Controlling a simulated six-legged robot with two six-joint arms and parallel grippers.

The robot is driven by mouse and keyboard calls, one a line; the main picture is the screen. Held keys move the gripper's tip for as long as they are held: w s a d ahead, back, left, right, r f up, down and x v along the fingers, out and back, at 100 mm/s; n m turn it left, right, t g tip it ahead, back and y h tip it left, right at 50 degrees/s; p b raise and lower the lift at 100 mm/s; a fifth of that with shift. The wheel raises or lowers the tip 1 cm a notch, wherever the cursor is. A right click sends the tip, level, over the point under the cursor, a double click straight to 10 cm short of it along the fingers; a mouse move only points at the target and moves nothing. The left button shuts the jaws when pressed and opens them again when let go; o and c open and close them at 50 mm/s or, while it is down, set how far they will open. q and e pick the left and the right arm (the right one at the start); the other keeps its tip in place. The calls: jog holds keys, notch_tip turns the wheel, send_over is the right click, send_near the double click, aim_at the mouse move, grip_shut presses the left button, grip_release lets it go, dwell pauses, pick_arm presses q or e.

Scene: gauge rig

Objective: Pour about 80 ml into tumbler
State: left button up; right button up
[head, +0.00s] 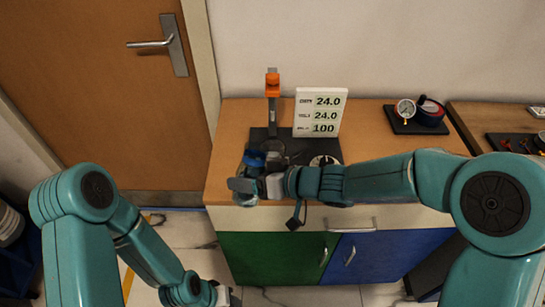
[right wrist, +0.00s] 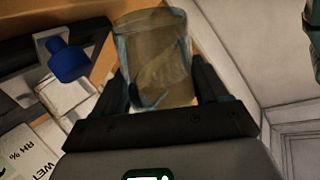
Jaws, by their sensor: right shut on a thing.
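My right gripper (head: 246,187) is at the front edge of the bench, in front of the dark rig base. In the right wrist view its jaws are shut on a clear vessel (right wrist: 155,60), which looks tilted. I cannot tell whether this is the tumbler, or whether it holds liquid. I can make out no second vessel clearly.
A rig on a dark base (head: 258,133) has an upright post with an orange clamp (head: 272,85) and a blue part (right wrist: 68,60). Its white display (head: 320,112) reads 24.0, 24.0, 100. The bench (head: 365,125) between is clear.

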jog(key=n+t+b, duration=0.1)
jog(key=b, duration=0.3)
jog(key=s+n+t+h+b, duration=0.1)
jog(key=n+b, duration=0.1)
jog(key=b, duration=0.2)
jog(key=shift+s+a+f, duration=0.15)
jog(key=shift+a+f, duration=0.05)
jog(key=shift+a, duration=0.15)
jog(key=shift+n+t+b, duration=0.3)
jog(key=shift+b, duration=0.3)
jog(key=shift+r, duration=0.1)
